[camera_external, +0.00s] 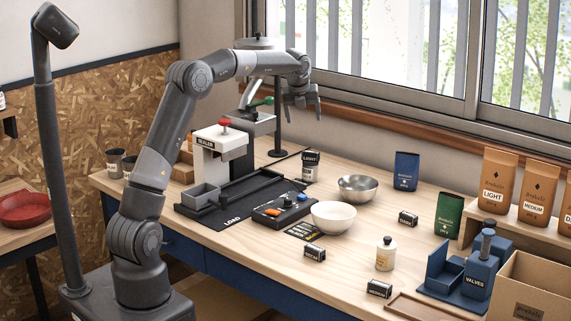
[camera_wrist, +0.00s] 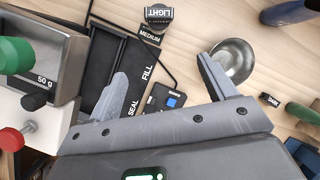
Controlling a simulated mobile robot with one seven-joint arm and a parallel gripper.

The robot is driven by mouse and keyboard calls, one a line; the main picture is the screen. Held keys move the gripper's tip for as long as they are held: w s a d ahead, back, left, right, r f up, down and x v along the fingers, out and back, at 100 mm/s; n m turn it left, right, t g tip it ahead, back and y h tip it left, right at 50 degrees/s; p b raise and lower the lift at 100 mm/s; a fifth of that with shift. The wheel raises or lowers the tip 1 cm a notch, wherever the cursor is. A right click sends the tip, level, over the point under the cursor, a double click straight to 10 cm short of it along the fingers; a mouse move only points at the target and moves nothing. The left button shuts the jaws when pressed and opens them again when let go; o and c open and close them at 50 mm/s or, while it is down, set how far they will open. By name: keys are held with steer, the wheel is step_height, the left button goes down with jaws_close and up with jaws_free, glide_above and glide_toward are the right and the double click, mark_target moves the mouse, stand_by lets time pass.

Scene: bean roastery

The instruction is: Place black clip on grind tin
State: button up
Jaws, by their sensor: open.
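My gripper (camera_external: 302,112) is open and empty, high above the back of the bench; its two grey fingers (camera_wrist: 165,82) spread apart in the wrist view. A small dark tin labelled LIGHT (camera_external: 311,167) stands by the back of the black mat; the LIGHT label also shows at the top of the wrist view (camera_wrist: 158,13), beside a black MEDIUM-labelled piece (camera_wrist: 150,36). Small black labelled blocks lie on the bench, one right of the bowls (camera_external: 408,218), one in front (camera_external: 315,253), one near the front edge (camera_external: 379,289). I cannot tell which is the black clip.
The sealer (camera_external: 222,148) stands left on the black mat (camera_external: 226,222). A steel bowl (camera_external: 358,188), a white bowl (camera_external: 334,217) and a button panel (camera_external: 282,209) crowd the middle. A cream bottle (camera_external: 386,254), green bag (camera_external: 448,214) and blue valves holder (camera_external: 478,272) stand right.

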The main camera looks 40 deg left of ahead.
steer(key=s+d+r+n, duration=0.2)
steer(key=s+r+n, duration=0.35)
steer(key=s, duration=0.75)
steer(key=s+d+r+n, duration=0.2)
steer(key=s+n, duration=0.7)
steer(key=s, duration=0.5)
steer(key=s+f+n, duration=0.3)
steer(key=s+n, duration=0.1)
steer(key=s, duration=0.3)
steer(key=s+f+n+t+h, duration=0.1)
steer(key=s+f+n, duration=0.2)
steer(key=s+n, duration=0.2)
steer(key=s+f+n, duration=0.3)
steer(key=s+n, duration=0.2)
steer(key=s, duration=0.3)
steer(key=shift+s+d+h, duration=0.35)
steer(key=shift+s+h, duration=0.05)
